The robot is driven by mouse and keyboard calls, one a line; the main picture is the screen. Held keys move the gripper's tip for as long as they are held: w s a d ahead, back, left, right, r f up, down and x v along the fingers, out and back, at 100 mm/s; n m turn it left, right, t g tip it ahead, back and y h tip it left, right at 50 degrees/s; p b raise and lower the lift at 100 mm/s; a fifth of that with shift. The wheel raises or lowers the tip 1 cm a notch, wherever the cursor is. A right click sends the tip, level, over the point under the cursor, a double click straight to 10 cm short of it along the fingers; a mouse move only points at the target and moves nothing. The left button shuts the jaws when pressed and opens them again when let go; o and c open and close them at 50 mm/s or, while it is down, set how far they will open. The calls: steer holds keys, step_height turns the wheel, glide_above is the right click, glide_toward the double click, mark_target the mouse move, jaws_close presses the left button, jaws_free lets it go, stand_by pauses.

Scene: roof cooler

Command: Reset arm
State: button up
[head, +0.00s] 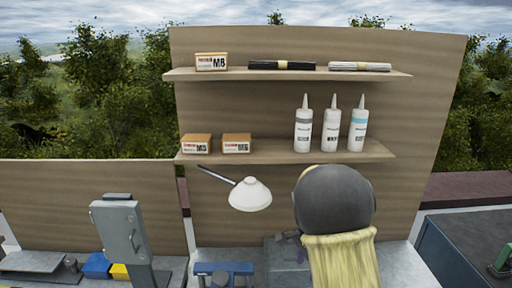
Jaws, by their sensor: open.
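My gripper cannot be made out in the head view. A dark grey rounded form (334,200) with a pale yellow, ribbed part (342,262) below it fills the lower middle right, close to the camera. I cannot tell whether it is part of my arm. It hides part of the workbench (398,262) and of the back panel behind it.
A wooden panel carries an upper shelf (190,75) and a lower shelf (270,157), with small boxes (236,143) and white nozzle bottles (331,130). A white lamp (250,195), a grey upright device (122,235) and a blue tool (224,268) stand lower. A dark cabinet (470,240) is right.

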steer(key=s+r+n+t, duration=0.2)
steer(key=s+r+n, duration=0.1)
steer(key=s+n, duration=1)
steer(key=s, duration=0.5)
steer(key=shift+a+n, duration=0.25)
steer(key=shift+n, duration=0.15)
steer(key=shift+s+r, duration=0.1)
